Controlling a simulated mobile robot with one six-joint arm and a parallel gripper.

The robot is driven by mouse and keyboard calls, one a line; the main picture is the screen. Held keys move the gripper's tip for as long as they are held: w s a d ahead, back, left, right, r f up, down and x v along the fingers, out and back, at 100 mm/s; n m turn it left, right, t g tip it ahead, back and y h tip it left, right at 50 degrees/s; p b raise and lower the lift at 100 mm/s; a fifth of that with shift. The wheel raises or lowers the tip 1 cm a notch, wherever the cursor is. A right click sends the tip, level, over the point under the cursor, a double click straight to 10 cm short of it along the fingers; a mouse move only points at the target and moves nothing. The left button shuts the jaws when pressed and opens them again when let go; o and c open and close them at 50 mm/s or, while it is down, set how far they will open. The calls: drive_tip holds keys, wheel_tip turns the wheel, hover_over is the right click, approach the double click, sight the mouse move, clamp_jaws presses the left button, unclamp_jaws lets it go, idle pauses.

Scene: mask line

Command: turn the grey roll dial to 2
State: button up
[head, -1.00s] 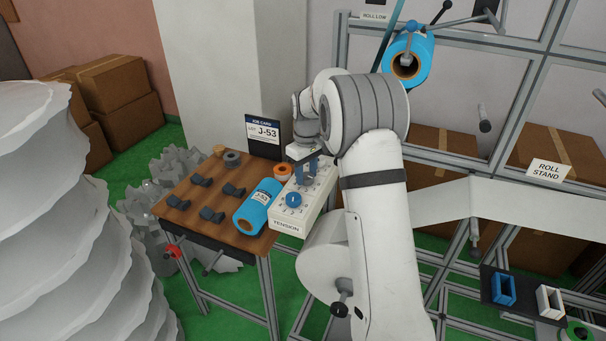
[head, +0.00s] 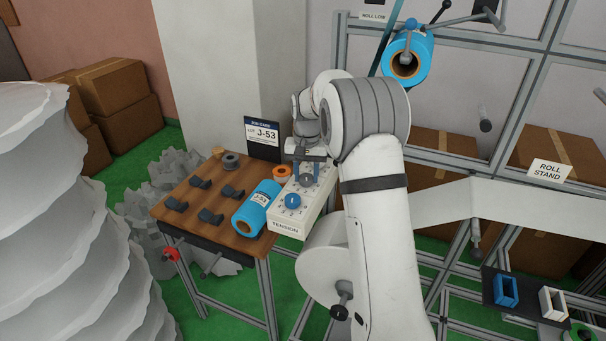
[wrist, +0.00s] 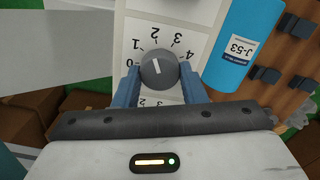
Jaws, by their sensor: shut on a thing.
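The grey roll dial (wrist: 159,70) is round, with a white pointer line on its top, on a white panel (wrist: 120,22) printed 0 to 4. In the wrist view the line points up and slightly left, roughly at the 2. My gripper (wrist: 160,74) has its blue fingers on either side of the dial, shut on it. In the head view my gripper (head: 305,168) is over the white TENSION box (head: 285,228), at the grey dial (head: 306,180). A blue dial (head: 293,201) sits nearer the front of this box, clear of my gripper.
A blue roll (head: 257,208) lies on the wooden table (head: 222,238) beside the box. An orange ring (head: 282,172), a dark grey ring (head: 231,160) and several dark holders stand there. The J-53 card (head: 262,138) is behind. A larger blue roll (head: 407,62) hangs on the frame.

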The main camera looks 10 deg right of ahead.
sight(306, 176)
drive_tip(key=shift+s+f+m, duration=0.1)
drive_tip(key=shift+m, duration=0.5)
drive_tip(key=shift+a, duration=0.1)
drive_tip(key=o, duration=1)
drive_tip(key=shift+r, duration=0.4)
wheel_tip(306, 176, up, 7)
drive_tip(key=shift+f+b, duration=0.1)
drive_tip(key=shift+b, duration=0.35)
